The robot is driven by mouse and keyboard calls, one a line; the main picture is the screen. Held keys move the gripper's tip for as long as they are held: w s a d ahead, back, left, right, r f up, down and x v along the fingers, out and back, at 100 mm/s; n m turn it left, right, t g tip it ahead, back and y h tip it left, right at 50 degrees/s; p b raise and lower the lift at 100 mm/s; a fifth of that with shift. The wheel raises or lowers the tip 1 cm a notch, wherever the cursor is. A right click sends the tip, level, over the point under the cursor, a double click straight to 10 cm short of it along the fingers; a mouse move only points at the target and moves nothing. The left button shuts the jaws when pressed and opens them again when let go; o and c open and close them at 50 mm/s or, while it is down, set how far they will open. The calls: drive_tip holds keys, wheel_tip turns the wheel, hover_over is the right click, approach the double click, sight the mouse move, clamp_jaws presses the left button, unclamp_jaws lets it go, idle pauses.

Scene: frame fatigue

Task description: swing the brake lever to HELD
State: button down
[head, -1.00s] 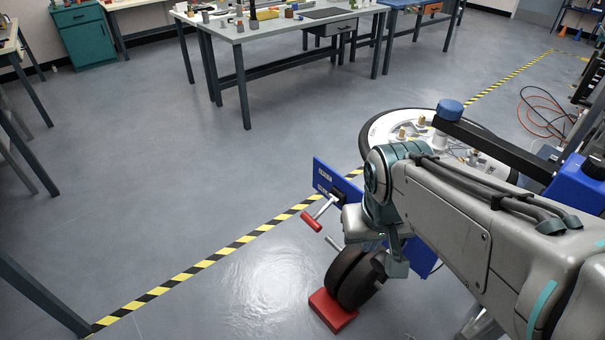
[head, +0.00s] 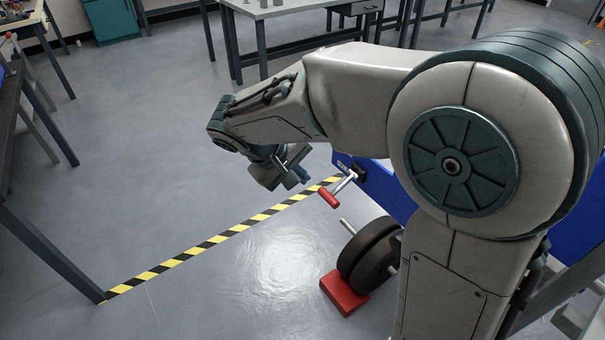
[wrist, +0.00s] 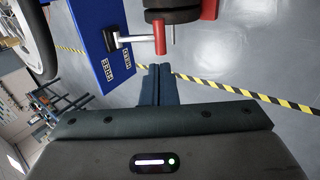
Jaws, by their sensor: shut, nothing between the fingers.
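The brake lever has a metal arm with a red handle (head: 329,198) and stands out from the blue panel (head: 376,176). In the wrist view its red handle (wrist: 160,38) is just beyond my fingertips, its arm running left to a black pivot on the blue panel (wrist: 88,25). Two white labels (wrist: 118,64) are on that panel; they look like HELD and FREE. My gripper (head: 304,175) is shut and empty, up and left of the handle in the head view. Its fingers (wrist: 160,69) show pressed together in the wrist view, with a small apparent gap to the handle.
Black weight discs (head: 366,252) on a metal bar stand by a red block (head: 343,295), below the lever. A yellow-black floor stripe (head: 215,240) runs past. A workbench (head: 290,8) stands behind. My arm hides much of the panel; floor to the left is clear.

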sight(327, 197)
drive_tip(key=x, duration=1.1)
drive_tip(key=shift+d, duration=0.1)
drive_tip(key=shift+f+b, duration=0.1)
drive_tip(key=shift+b, duration=0.2)
